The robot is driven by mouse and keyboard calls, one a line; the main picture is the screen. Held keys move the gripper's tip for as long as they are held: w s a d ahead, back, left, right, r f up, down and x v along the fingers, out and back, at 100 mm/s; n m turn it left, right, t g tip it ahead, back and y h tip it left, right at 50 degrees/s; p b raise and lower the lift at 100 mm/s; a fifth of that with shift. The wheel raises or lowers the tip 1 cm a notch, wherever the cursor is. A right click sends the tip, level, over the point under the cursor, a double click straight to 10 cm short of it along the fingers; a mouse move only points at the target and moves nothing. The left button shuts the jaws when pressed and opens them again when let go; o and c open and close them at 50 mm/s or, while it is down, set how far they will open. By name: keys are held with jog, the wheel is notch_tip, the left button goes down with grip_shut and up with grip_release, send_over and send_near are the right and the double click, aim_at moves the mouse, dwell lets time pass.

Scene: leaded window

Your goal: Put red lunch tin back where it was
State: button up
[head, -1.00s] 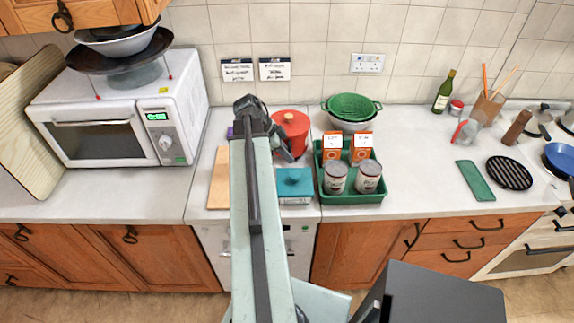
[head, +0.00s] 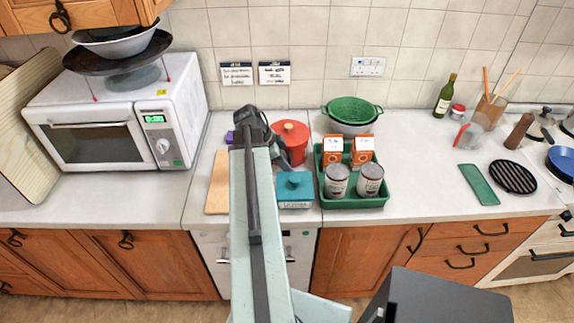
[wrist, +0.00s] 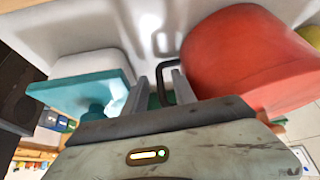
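The red lunch tin (head: 294,145), a round tin with a red lid, stands upright on the counter behind the teal tin (head: 295,190). My gripper (head: 281,155) is low at its left side, partly hidden by my arm. In the wrist view the red tin (wrist: 245,55) fills the right. A dark loop handle (wrist: 161,85) shows between my two grey fingers (wrist: 161,88), which stand apart with gaps beside it. The teal tin (wrist: 85,85) is to the left of the fingers. The tin's base is mostly hidden.
A green tray (head: 350,202) with cans and orange cartons stands close on the right. A green colander (head: 352,107) is behind it. A wooden board (head: 217,185) and a purple item (head: 230,137) lie to the left, then the microwave (head: 95,140). Free counter is right of the tray.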

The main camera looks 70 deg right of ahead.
jog(key=p+v, duration=1)
jog(key=v, duration=0.2)
jog(key=w+a+f+n+t, duration=0.2)
jog(key=w+a+n+t, duration=0.2)
jog(key=w+a+n, duration=1.65)
jog(key=w+a+n+y, duration=0.1)
jog(key=w+a+n, duration=0.2)
jog(key=a, duration=0.8)
jog(key=w+a+f+n+t+y, duration=0.1)
jog(key=w+a+n, duration=0.3)
jog(key=a, duration=0.7)
jog(key=w+a+n+y, duration=0.1)
jog(key=w+a+n, duration=0.2)
jog(key=a, duration=0.8)
notch_tip(320, 180, down, 7)
jog(key=b, duration=0.7)
jog(key=shift+w, duration=0.2)
